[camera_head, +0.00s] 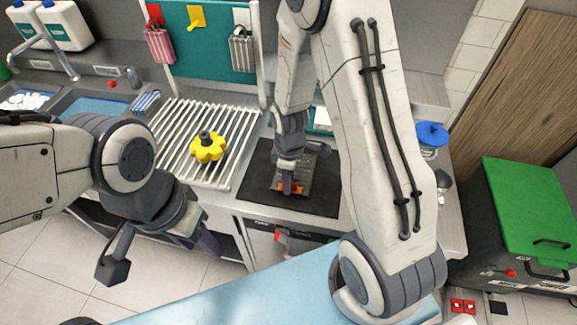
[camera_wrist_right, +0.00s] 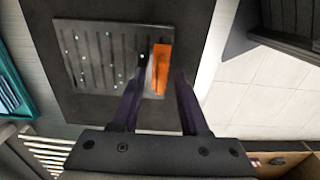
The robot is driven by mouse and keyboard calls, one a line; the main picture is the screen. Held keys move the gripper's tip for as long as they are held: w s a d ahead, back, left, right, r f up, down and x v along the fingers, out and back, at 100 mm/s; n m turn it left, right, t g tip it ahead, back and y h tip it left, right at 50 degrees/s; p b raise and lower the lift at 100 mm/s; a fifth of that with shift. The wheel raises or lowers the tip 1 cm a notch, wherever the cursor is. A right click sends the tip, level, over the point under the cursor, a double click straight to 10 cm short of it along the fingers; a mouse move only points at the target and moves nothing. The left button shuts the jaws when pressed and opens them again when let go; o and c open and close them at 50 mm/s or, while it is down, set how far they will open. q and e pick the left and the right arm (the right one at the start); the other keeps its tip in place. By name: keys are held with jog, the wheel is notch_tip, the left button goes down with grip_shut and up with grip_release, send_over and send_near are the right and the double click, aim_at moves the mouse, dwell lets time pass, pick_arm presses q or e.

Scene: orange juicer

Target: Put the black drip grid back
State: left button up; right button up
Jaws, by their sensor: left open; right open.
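The drip grid (camera_wrist_right: 100,58) is a dark grey slotted plate with pale specks and an orange grip (camera_wrist_right: 161,68) at one edge. It lies on a black mat (camera_wrist_right: 200,22). In the head view the grid (camera_head: 303,176) is partly hidden by my right gripper (camera_head: 288,187). In the right wrist view my right gripper (camera_wrist_right: 158,82) is open, with its fingers on either side of the orange grip; whether they touch it I cannot tell. My left gripper (camera_head: 160,256) is open and empty, out in front of the counter at the left.
A white slatted rack (camera_head: 180,122) left of the mat carries a yellow star-shaped knob (camera_head: 208,147). Sinks (camera_head: 90,105) lie further left. A blue-topped item (camera_head: 432,134) stands right of my right arm, and a green-lidded bin (camera_head: 535,210) stands at the far right.

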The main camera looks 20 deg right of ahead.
notch_tip(320, 180, up, 10)
jog(key=r+b, duration=0.1)
jog(key=s+a+r+m, duration=0.2)
jog(key=s+a, duration=0.4)
jog(key=s, duration=0.3)
jog(key=s+a+r+m+y, duration=0.1)
jog(key=s+a+r, duration=0.3)
jog(key=s, duration=0.5)
jog(key=a+m, duration=0.1)
jog(key=a, duration=0.1)
jog(key=shift+a+r, duration=0.3)
jog(key=shift+a, duration=0.05)
